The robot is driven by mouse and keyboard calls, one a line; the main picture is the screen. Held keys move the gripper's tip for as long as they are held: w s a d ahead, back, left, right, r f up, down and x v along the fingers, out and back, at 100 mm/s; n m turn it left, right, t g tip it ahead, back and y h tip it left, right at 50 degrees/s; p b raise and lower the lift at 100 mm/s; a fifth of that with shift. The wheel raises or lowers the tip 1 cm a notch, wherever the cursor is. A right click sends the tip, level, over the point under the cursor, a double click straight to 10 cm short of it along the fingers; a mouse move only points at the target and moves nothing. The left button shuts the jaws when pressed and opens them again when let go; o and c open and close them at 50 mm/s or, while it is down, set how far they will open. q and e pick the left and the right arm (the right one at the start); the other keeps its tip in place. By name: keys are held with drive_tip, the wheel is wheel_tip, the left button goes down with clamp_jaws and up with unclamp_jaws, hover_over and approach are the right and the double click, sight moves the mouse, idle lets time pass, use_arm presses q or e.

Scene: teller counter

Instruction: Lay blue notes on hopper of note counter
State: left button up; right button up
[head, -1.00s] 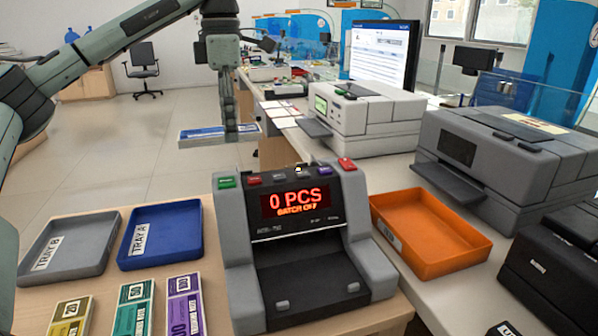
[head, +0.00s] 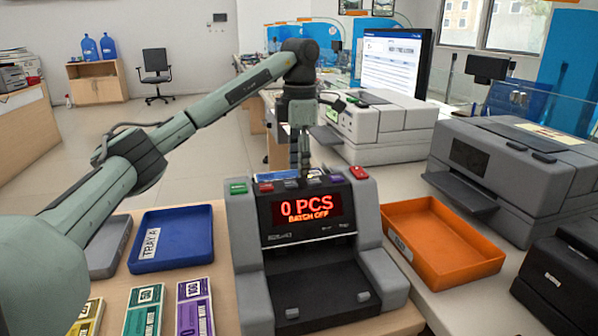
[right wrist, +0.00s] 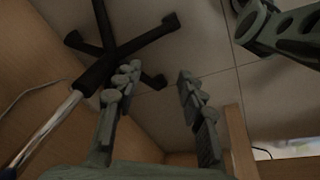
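The note counter (head: 312,235) stands front centre, its display reading 0 PCS and BATCH OFF. My left gripper (head: 300,168) is just behind its top edge, pointing down. A sliver of the blue notes (head: 278,175) shows at the gripper, behind the row of buttons. The gripper appears shut on them, though its fingertips and most of the notes are hidden by the counter. I cannot tell whether the notes touch the hopper, which is out of sight at the back. My right gripper (right wrist: 155,85) is open and empty in the right wrist view, over the floor.
Blue tray A (head: 172,240) and a grey tray (head: 108,250) lie left of the counter. Green (head: 143,312), purple (head: 194,312) and yellow notes (head: 86,318) lie in front. An orange tray (head: 440,245) is at right. Grey machines and a monitor stand behind.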

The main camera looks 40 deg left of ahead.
use_arm(q)
drive_tip(key=shift+f, duration=0.45)
drive_tip(key=o, duration=1.2)
drive_tip(key=shift+c, duration=0.2)
wheel_tip(320, 180, up, 12)
wheel_tip(320, 180, down, 12)
drive_tip(key=shift+f, duration=0.1)
drive_tip(key=shift+r, duration=1.35)
